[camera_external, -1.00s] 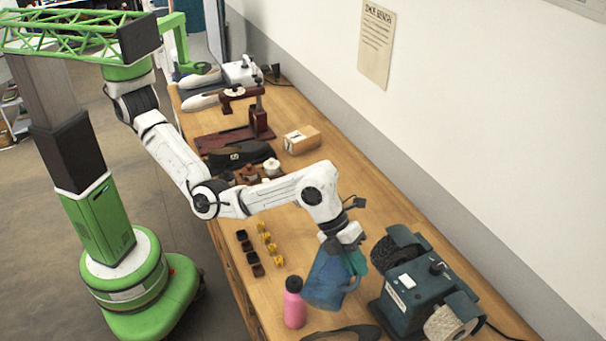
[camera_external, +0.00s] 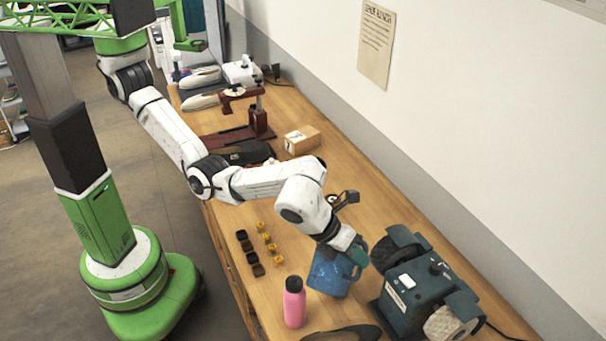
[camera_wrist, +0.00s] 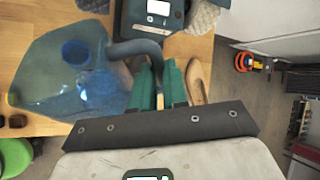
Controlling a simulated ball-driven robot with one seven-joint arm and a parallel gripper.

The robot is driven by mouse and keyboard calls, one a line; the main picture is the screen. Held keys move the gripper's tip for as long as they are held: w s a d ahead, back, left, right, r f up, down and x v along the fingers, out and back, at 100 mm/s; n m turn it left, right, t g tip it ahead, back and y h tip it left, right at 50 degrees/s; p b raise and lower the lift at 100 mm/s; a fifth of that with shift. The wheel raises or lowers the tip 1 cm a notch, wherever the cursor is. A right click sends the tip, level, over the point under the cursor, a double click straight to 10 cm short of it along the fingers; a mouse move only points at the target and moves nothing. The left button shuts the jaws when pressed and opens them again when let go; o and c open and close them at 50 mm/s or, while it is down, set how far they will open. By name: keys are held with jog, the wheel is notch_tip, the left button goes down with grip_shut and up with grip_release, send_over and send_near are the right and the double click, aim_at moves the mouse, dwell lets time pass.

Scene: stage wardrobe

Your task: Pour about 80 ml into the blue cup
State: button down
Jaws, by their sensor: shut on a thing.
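My gripper (camera_wrist: 158,72) is shut on the handle of a translucent blue jug (camera_wrist: 50,82), its teal fingers on either side of the handle. In the external view my gripper (camera_external: 354,254) holds the jug (camera_external: 328,278) tilted above the bench, between the pink bottle and the grinder. Deeper blue patches show in the jug in the wrist view, perhaps liquid. A round, darker blue shape shows through its wall; I cannot tell whether this is the cup. No separate cup is visible in the external view.
A pink bottle (camera_external: 294,303) stands left of the jug. A dark teal grinder (camera_external: 412,287) stands close on the right. A dark sole-shaped piece (camera_external: 345,334) lies in front. Several small black and yellow pieces (camera_external: 256,255) lie left on the wooden bench (camera_external: 222,222).

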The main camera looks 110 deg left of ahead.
aim_at(344, 282)
jog(key=shift+r, duration=0.15)
dwell(0.3)
jog(key=d+m+y+b, duration=0.1)
jog(key=d+y, duration=0.1)
jog(key=d+f+m+t+y+b, duration=0.1)
jog(key=d+y+b, duration=0.1)
jog(key=s+d+f+m+t+y+b, duration=0.1)
jog(key=d+m+y, duration=0.1)
jog(key=y, duration=0.1)
jog(key=shift+d+b, duration=0.2)
jog(key=shift+b, duration=0.2)
jog(key=shift+d+r, duration=0.1)
jog(key=shift+r, duration=0.05)
dwell(1.0)
